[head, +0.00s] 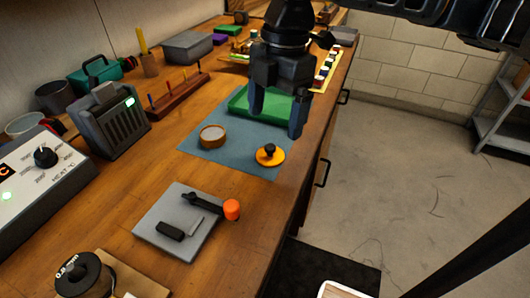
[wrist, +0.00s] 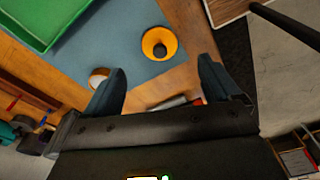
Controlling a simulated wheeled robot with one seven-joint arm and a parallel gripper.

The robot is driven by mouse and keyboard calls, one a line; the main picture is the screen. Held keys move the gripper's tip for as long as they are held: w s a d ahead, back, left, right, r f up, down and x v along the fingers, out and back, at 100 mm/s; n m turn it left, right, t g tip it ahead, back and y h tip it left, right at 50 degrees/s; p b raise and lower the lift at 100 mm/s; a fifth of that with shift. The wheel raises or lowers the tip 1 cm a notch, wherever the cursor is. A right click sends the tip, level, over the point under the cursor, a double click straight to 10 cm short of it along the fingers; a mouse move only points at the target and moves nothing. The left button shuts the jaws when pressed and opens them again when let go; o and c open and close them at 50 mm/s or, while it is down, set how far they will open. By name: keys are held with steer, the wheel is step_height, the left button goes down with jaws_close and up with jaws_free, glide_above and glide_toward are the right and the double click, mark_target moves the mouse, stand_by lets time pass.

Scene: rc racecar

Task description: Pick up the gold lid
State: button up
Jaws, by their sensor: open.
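The gold lid (head: 270,155) is a round gold-orange disc with a black knob. It lies on a blue-grey mat (head: 203,153) near the right front edge of the wooden workbench. In the wrist view the gold lid (wrist: 159,44) shows above the fingertips, between them from side to side. My gripper (head: 275,117) is open and empty, its fingers spread, and it hangs above the mat, apart from the lid. Both fingers of my gripper (wrist: 161,72) also show in the wrist view.
A round brown container (head: 212,137) stands left of the lid. A green tray (head: 265,107) lies behind it. A grey plate (head: 160,228) with a black tool and orange-capped item is nearer. The bench edge lies just right of the lid, with open floor (head: 410,190) beyond.

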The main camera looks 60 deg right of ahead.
mark_target(271, 146)
steer(key=f, duration=0.4)
steer(key=a+f, duration=0.1)
steer(key=f, duration=0.2)
steer(key=shift+w+f, duration=0.1)
steer(key=shift+w, duration=0.1)
steer(key=shift+c, duration=0.5)
steer(key=c, duration=1)
